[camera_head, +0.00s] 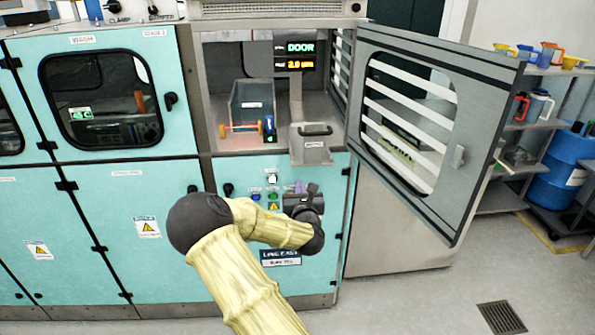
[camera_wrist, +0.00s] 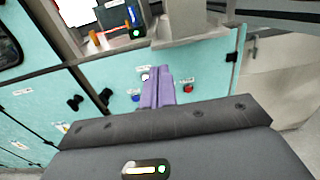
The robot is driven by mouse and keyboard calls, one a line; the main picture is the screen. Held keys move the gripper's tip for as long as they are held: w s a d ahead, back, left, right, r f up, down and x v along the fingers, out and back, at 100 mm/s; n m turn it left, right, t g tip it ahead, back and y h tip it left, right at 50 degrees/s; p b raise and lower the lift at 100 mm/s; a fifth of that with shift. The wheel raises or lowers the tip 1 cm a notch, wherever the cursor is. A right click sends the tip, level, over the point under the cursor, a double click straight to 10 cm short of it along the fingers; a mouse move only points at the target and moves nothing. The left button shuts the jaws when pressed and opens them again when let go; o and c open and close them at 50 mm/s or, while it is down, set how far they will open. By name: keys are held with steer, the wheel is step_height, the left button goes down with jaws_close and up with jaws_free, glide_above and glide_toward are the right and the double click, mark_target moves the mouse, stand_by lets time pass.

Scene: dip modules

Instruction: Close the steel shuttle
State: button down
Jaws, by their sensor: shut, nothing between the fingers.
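The open bay (camera_head: 225,75) holds a grey metal box (camera_head: 252,100) with an orange-ended roller at its front; it may be the steel shuttle, but I cannot tell for sure. To its right stands a grey column with a sloped, handled block (camera_head: 310,143). The bay's grey windowed door (camera_head: 430,120) is swung wide open to the right. My gripper (camera_head: 300,187) is in front of the teal button panel below the bay. Its purple fingers (camera_wrist: 158,90) are shut together and empty in the wrist view. I cannot tell whether they touch the panel.
The panel carries a white button (camera_head: 271,177), a blue button (camera_wrist: 135,97) and a red button (camera_wrist: 188,88). Shelves with jugs (camera_head: 540,100) and a blue drum (camera_head: 562,172) stand at right. The floor at front right is clear.

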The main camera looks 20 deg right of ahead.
steer(key=p+x, duration=0.2)
steer(key=x, duration=0.5)
steer(key=shift+w, duration=0.4)
steer(key=shift+w+d+f, duration=0.1)
steer(key=shift+d, duration=0.05)
